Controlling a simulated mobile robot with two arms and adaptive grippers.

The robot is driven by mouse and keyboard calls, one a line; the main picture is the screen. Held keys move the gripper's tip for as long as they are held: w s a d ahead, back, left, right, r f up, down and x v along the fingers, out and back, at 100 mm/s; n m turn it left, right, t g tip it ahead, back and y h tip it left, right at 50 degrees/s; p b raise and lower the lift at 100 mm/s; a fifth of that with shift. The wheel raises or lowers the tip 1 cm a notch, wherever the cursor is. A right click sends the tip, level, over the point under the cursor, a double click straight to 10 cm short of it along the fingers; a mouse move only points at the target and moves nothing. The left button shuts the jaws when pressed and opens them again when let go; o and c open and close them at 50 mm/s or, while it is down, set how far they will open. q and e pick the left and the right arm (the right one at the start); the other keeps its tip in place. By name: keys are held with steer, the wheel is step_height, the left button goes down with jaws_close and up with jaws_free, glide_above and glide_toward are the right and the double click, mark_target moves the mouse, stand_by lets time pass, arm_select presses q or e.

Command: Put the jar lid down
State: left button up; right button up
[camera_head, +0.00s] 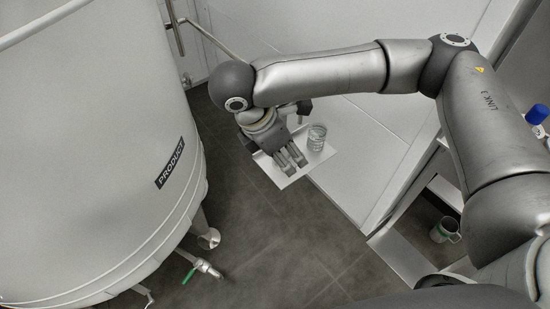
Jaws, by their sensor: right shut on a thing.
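My right gripper (292,160) reaches down over a small pale shelf or tray (318,156). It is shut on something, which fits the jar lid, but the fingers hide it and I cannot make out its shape. A clear glass jar (317,137) stands upright on the same surface, just right of the gripper. The jar looks open at the top. I cannot tell whether the fingertips or the lid touch the surface. My left gripper is not in view.
A large tank labelled PRODUCT (120,130) fills the left side, with a green-handled valve (190,275) low down. A pale wall panel (375,140) stands behind the jar. At right are a blue-capped bottle (537,115) and a mug (445,230). The dark floor between is clear.

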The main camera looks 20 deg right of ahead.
steer(key=w+f, duration=0.5)
steer(key=shift+w, duration=0.1)
steer(key=shift+w+f, duration=0.55)
steer(key=shift+f, duration=1.75)
arm_select(q)
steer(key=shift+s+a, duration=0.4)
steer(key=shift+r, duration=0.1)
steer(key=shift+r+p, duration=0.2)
steer(key=shift+p, duration=0.1)
arm_select(e)
steer(key=shift+f, duration=0.55)
steer(key=o, duration=0.7)
